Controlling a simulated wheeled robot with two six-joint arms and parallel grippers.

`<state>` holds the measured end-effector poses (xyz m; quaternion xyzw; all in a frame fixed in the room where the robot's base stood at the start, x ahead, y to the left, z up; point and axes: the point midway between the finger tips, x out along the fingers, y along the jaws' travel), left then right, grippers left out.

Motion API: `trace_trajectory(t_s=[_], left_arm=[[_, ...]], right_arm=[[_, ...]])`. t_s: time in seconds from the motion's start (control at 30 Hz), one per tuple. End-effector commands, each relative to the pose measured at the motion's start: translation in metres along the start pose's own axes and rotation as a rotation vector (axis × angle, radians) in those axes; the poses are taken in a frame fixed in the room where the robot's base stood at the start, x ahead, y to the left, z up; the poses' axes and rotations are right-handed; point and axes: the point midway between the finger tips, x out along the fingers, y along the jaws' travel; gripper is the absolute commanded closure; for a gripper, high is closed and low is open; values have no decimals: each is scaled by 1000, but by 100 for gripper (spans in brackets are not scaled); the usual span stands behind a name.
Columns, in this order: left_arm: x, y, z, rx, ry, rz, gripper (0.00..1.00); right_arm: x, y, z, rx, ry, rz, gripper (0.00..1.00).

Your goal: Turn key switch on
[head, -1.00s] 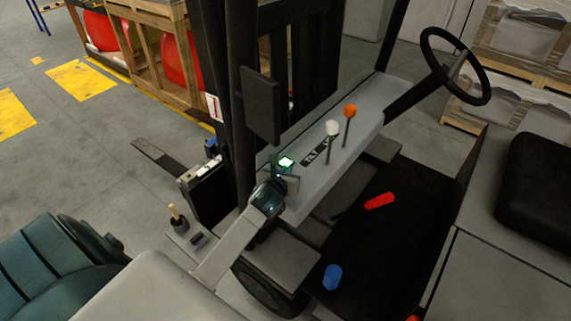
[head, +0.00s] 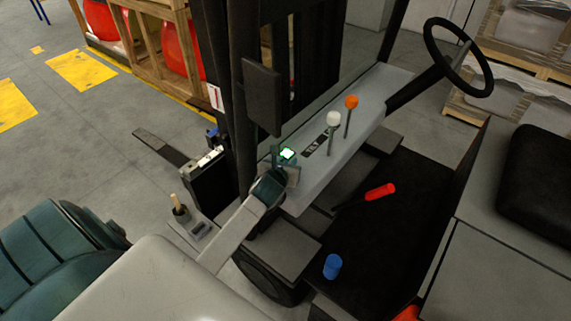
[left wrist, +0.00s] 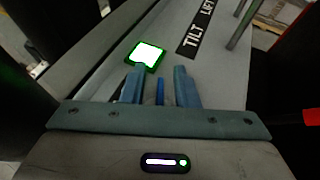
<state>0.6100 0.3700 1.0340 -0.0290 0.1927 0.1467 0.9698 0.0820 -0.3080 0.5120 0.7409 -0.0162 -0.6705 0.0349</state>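My left gripper (head: 284,166) is over the left end of the forklift's grey dashboard (head: 345,130). In the left wrist view its two blue fingers (left wrist: 160,82) stand apart. A narrow blue upright piece (left wrist: 160,92) shows between them with a gap on each side; it may be the key, but I cannot tell for sure. A small square with a lit white face and green rim (head: 288,154) lies just beyond the fingertips; it also shows in the left wrist view (left wrist: 146,55). The key switch is otherwise hidden by the gripper. My right gripper is out of view.
White-knobbed (head: 333,119) and orange-knobbed (head: 351,102) levers rise from the dashboard, beside the TILT and LIFT label (left wrist: 193,35). A black steering wheel (head: 484,83) is at the upper right. The mast (head: 238,100) stands close left of the gripper. A red-handled lever (head: 380,191) is below right.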

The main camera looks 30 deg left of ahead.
Motion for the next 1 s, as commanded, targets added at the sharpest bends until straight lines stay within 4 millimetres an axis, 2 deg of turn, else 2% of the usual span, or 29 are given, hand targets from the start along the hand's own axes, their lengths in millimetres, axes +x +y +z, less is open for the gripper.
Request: trace_trajectory(t_s=[0.17,0.4,0.6,0.8,1.0], left_arm=[[-17,0,-2,0,0,-1,73],[-63,0,-3,0,-1,-1,73],[-93,0,-2,1,-1,-1,73],[-106,0,-1,0,0,-1,73],[-107,0,0,0,0,0,73]], right_arm=[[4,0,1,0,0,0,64],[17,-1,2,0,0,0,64],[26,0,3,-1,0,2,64],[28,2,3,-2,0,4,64],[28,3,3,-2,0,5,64]])
